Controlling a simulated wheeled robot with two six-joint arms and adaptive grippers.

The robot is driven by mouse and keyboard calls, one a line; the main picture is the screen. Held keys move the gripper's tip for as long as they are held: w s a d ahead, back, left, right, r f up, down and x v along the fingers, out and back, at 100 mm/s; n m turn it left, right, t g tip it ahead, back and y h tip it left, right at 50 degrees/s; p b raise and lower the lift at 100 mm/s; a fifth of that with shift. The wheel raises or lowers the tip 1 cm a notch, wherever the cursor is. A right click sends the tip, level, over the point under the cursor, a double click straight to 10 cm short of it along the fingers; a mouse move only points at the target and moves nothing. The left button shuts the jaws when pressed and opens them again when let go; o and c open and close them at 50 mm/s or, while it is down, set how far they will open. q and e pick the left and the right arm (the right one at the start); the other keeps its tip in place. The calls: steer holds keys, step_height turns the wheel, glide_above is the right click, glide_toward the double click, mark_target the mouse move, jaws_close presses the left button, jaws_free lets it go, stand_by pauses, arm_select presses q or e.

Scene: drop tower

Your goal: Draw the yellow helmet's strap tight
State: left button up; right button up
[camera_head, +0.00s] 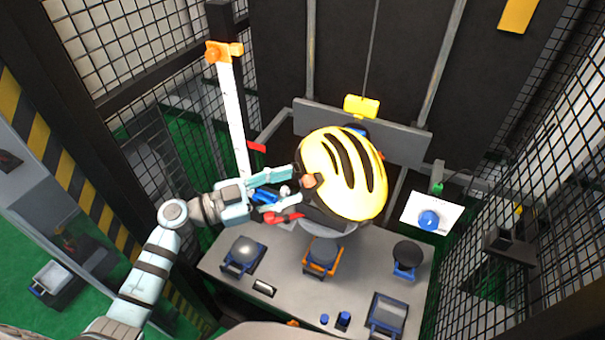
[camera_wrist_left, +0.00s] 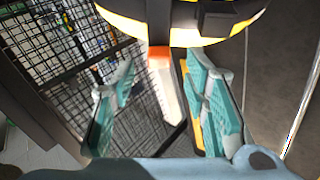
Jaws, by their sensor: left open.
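The yellow helmet (camera_head: 343,172) with black vents sits over a grey support above the bench. My left gripper (camera_head: 291,193) is at the helmet's left side, its fingers spread apart with nothing seen held between them. A red tab (camera_head: 285,217) hangs beside the lower finger; whether it is the strap's end I cannot tell. In the left wrist view the helmet's rim (camera_wrist_left: 180,28) crosses the top, with a dark block (camera_wrist_left: 215,20) on it, beyond the open left gripper (camera_wrist_left: 160,85). The strap itself is not clearly visible. My right gripper is out of view.
The grey bench (camera_head: 285,295) carries several blue-framed fixtures and an orange-framed one (camera_head: 322,256) below the helmet. A white post (camera_head: 234,115) with an orange top stands behind my left gripper. A yellow block (camera_head: 361,106) hangs on a cable above. Mesh fencing encloses both sides.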

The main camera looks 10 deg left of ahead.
mark_target(304, 182)
arm_select(q)
steer(key=x, duration=0.4)
steer(key=shift+p, duration=0.4)
steer(key=shift+c, duration=0.4)
steer(key=c, duration=0.6)
steer(key=f+b, duration=0.1)
steer(key=b, duration=0.2)
steer(key=a+f+b, duration=0.1)
steer(key=f+b, duration=0.1)
steer(key=shift+s+a+f+b, duration=0.1)
steer(key=shift+f+b, duration=0.15)
steer(key=shift+b, duration=0.15)
steer(key=shift+a+r, duration=0.1)
steer(key=shift+r, duration=0.15)
steer(key=o, duration=0.7)
